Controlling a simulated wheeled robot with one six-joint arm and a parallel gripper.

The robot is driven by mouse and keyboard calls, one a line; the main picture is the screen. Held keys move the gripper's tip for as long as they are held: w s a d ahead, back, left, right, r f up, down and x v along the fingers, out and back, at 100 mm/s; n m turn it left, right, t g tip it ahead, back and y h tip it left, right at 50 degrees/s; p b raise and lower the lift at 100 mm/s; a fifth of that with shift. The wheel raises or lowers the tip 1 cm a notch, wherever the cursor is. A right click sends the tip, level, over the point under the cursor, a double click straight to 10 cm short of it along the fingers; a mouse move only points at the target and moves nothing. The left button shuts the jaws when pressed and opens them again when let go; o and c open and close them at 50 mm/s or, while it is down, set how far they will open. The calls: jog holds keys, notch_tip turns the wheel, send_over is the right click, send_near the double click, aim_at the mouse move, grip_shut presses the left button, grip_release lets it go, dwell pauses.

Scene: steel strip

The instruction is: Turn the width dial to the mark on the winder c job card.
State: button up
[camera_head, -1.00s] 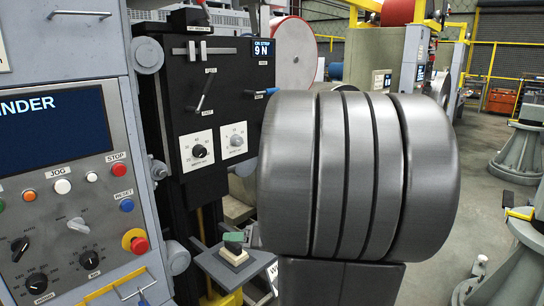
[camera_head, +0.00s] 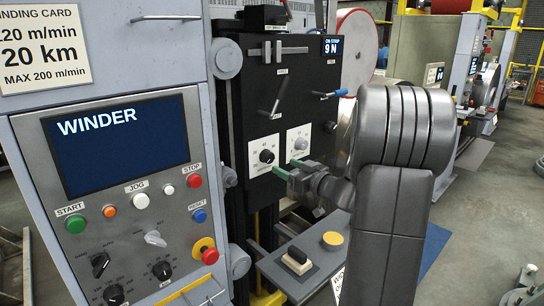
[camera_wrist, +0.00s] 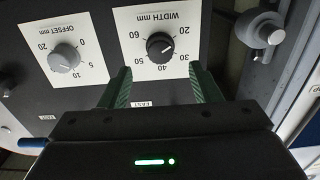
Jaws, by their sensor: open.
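The width dial (camera_wrist: 160,45) is a black knob on a white plate marked 20 to 60, upside down in the wrist view. Its pointer is too small to read surely. It also shows in the head view (camera_head: 267,155), on the black panel. My gripper (camera_wrist: 163,88) has green fingers, open and empty. They stand apart near the plate's lower edge in the wrist view, with the knob between their lines and beyond the tips. In the head view, my gripper (camera_head: 285,177) is just below and right of the dial. No card naming winder C is legible.
A grey offset dial (camera_wrist: 64,57) is beside the width dial. A winding card (camera_head: 45,45) hangs above the winder console (camera_head: 125,145). A lever (camera_head: 280,93) and a blue-handled lever (camera_head: 328,95) stick out above. A shelf below holds a black-topped block (camera_head: 297,260).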

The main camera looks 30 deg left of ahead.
aim_at(271, 160)
jog(key=p+x, duration=0.2)
jog(key=x, duration=0.5)
jog(key=shift+w+a, duration=0.1)
jog(key=shift+a, duration=0.15)
jog(key=c, duration=1)
jog(key=shift+f+m+b, duration=0.2)
jog(key=shift+m+b, duration=0.1)
jog(key=shift+b, duration=0.55)
